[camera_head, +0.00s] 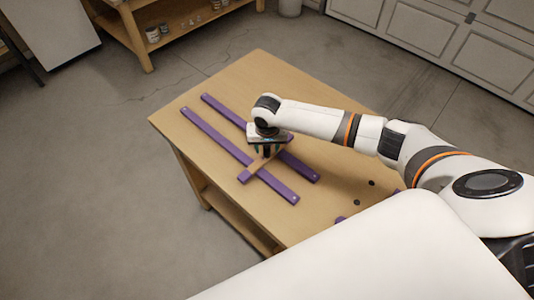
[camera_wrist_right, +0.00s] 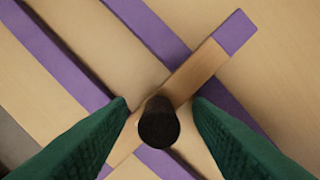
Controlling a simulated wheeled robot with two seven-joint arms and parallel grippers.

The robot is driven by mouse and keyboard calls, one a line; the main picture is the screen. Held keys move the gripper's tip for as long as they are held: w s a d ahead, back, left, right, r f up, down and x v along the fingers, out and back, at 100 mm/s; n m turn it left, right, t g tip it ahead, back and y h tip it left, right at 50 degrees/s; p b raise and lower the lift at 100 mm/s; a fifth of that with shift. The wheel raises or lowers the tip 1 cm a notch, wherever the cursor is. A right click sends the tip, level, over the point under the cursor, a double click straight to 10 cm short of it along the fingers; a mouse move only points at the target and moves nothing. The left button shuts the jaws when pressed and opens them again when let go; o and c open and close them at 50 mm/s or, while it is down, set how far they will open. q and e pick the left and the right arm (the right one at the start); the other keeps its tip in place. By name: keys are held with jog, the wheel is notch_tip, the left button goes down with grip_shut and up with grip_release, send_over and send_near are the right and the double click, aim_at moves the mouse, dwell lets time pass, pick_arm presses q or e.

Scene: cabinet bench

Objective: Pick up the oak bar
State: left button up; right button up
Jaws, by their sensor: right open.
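The oak bar (camera_head: 259,163) is a short wooden bar with a purple end. It lies crosswise over two long purple strips (camera_head: 225,142) on the table. In the right wrist view the oak bar (camera_wrist_right: 190,78) runs from lower left to upper right, its purple end at the top right. A dark round knob or peg (camera_wrist_right: 158,124) shows in front of the bar, between the fingers. My right gripper (camera_head: 267,152) is directly over the bar. Its green fingers (camera_wrist_right: 160,108) are open, one on each side of the bar; whether they touch it I cannot tell. My left gripper is not in view.
The wooden table (camera_head: 262,78) has free room at its far end. Small black discs (camera_head: 371,183) and a purple piece (camera_head: 340,219) lie near my right arm. A shelf with jars (camera_head: 185,22) stands at the back, apart from the table.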

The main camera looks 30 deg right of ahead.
grip_shut()
